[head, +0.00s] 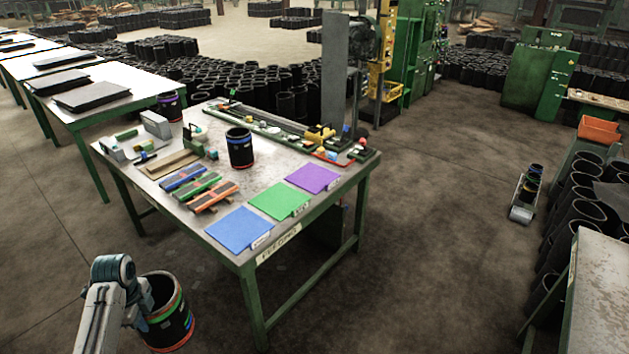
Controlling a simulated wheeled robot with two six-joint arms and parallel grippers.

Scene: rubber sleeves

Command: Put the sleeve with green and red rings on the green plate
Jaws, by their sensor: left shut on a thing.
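A black sleeve (172,325) with green and red rings is at the lower left, beside and below the table's near left side. My left gripper (142,298) is shut on its left side wall; the fingertips are partly hidden. The sleeve looks slightly tilted and clear of the table. The green plate (276,201) lies flat and empty on the table, between the blue plate (238,229) and the purple plate (314,178). It is up and to the right of my left gripper. My right gripper is not in view.
Another black sleeve (240,150) stands on the welding table (182,222) behind the plates. Coloured blocks (211,197) and tools lie left of the plates. A further sleeve (169,107) stands at the table's far left. Open floor lies right of the table.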

